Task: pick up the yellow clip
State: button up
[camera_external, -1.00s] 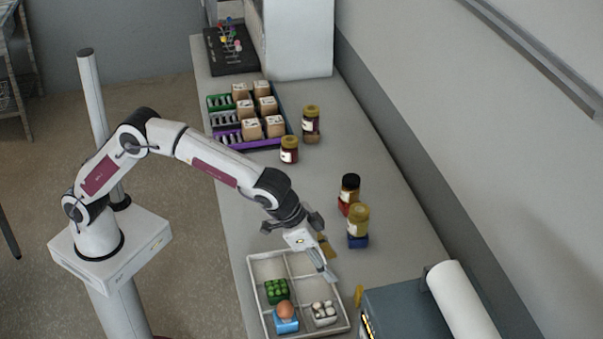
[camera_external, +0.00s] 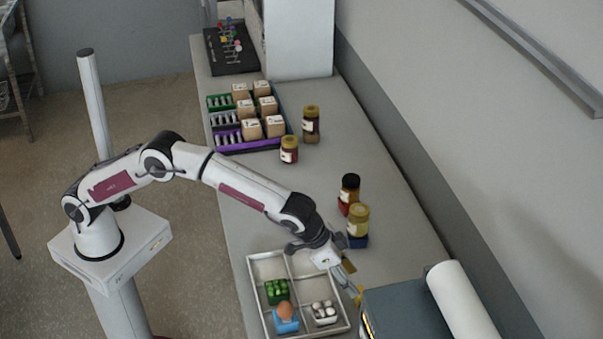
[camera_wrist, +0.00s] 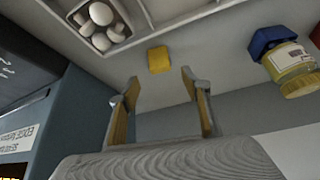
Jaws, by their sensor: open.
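The yellow clip (camera_wrist: 159,59) is a small yellow block on the grey worktop, in the upper middle of the wrist view. In the external view the clip (camera_external: 359,294) shows small at the tray's right, near the grey box. My gripper (camera_wrist: 160,79) is open and empty, its two fingers pointing toward the clip with the clip lined up between and beyond the fingertips. In the external view my gripper (camera_external: 352,282) is right over the clip and partly covers it. The exact height above the worktop is hard to tell.
A divided tray (camera_external: 260,318) holding a green item, an egg in a blue holder and white eggs stands close to the left. A grey-blue box (camera_external: 405,305) with a white roll (camera_external: 462,300) is close to the right. Jars (camera_external: 358,221) stand behind the gripper.

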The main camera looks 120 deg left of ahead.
jog(key=shift+x, duration=1.15)
jog(key=shift+f, duration=0.1)
jog(key=shift+x, duration=2.55)
jog(key=shift+s+d, duration=0.1)
jog(key=shift+s, duration=0.1)
jog(key=shift+c, duration=0.4)
jog(key=c, duration=0.9)
